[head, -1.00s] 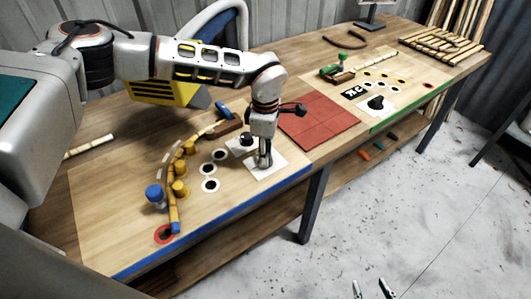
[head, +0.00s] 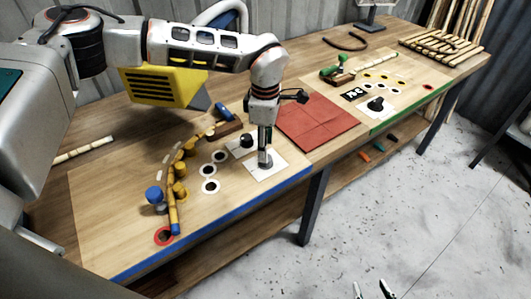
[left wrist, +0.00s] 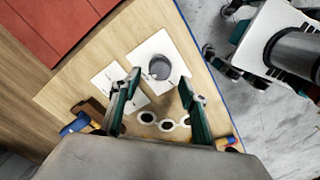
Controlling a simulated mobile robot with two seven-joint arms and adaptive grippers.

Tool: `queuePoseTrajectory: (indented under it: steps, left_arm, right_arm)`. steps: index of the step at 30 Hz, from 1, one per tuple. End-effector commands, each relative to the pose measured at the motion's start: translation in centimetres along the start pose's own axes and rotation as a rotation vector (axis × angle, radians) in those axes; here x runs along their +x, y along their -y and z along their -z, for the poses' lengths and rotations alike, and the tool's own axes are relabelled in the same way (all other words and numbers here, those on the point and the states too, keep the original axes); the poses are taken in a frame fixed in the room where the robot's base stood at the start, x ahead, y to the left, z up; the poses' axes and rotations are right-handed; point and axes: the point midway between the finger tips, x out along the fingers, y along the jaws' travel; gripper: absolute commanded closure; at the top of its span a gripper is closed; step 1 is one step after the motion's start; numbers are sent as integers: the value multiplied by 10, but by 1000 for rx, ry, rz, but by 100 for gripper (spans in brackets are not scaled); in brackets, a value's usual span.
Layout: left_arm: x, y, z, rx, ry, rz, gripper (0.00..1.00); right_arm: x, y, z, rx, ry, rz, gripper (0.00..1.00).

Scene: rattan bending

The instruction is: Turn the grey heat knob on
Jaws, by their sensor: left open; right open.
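The grey heat knob (head: 265,159) stands on a white square plate (head: 280,167) near the blue front edge of the left board. It also shows in the left wrist view (left wrist: 160,68), just beyond my open fingertips. My left gripper (head: 263,132) points down directly above the knob; its fingers (left wrist: 162,82) are spread and empty. In the head view the fingers are partly hard to make out against the knob. My right gripper (head: 373,289) is open and empty at the bottom edge, away from the table.
A black knob (head: 247,140) on another white plate is close behind the grey one. White rings (head: 210,170), a curved rattan piece with yellow and blue pegs (head: 179,188) and a red mat (head: 316,122) lie nearby. Another board with a black knob (head: 376,103) is at right.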

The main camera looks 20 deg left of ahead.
Motion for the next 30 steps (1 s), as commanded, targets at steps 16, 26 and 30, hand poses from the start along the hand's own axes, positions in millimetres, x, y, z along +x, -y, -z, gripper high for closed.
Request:
queuePoseTrajectory:
  steps: [16, 26, 30]
  left_arm:
    - [-76, 0, 0, 1, 0, 0, 57]
    - [-77, 0, 0, 1, 0, 0, 57]
    - [-77, 0, 0, 1, 0, 0, 57]
  right_arm:
    - [0, 1, 0, 2, -1, 0, 56]
    - [0, 1, 0, 2, -1, 0, 56]
    - [0, 1, 1, 3, -2, 1, 56]
